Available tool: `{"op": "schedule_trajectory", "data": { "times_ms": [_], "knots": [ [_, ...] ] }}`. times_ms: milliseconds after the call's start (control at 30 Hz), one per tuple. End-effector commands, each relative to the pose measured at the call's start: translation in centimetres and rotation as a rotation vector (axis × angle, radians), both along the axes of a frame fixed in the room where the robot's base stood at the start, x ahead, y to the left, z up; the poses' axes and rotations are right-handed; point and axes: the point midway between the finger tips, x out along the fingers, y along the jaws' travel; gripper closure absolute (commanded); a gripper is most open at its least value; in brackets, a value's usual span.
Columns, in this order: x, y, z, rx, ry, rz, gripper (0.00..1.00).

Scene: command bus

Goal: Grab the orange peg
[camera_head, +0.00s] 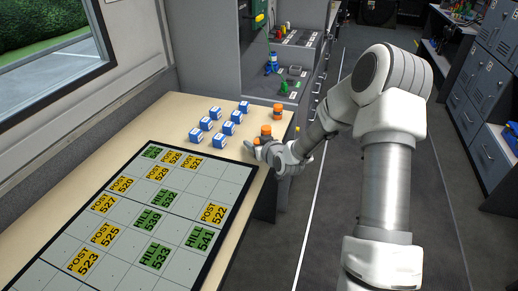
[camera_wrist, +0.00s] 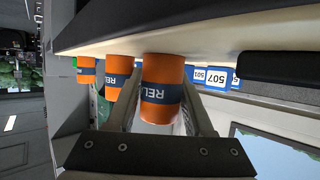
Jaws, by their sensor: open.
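Several orange pegs with dark blue bands stand at the far right corner of the table. In the wrist view the nearest orange peg (camera_wrist: 162,72) is between the two fingers of my gripper (camera_wrist: 158,105), with lettering on its band. A second orange peg (camera_wrist: 118,72) is just left of it, partly behind a finger, and a third (camera_wrist: 86,68) is farther left. In the head view one orange peg (camera_head: 278,108) stands clear, and another (camera_head: 266,130) is beside my gripper (camera_head: 257,149). The fingers are open; contact with the peg cannot be told.
Blue-and-white blocks (camera_head: 217,112) stand in rows left of the pegs. A panel of yellow and green labelled tiles (camera_head: 215,172) covers the front of the table (camera_head: 180,110). Shelves with small items (camera_head: 290,85) are behind. The floor (camera_head: 330,200) right of the table is clear.

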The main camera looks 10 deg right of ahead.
Motion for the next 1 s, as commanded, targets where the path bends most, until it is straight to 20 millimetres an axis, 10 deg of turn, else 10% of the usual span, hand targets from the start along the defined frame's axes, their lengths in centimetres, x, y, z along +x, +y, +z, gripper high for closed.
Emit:
{"op": "schedule_trajectory", "data": {
  "times_ms": [167,433,1000],
  "knots": [
    [0.0,0.0,0.0,0.000,0.000,0.000,0.52],
    [0.0,0.0,0.0,0.000,0.000,0.000,1.00],
    [0.0,0.0,2.1,-0.002,-0.003,0.001,1.00]
  ]
}}
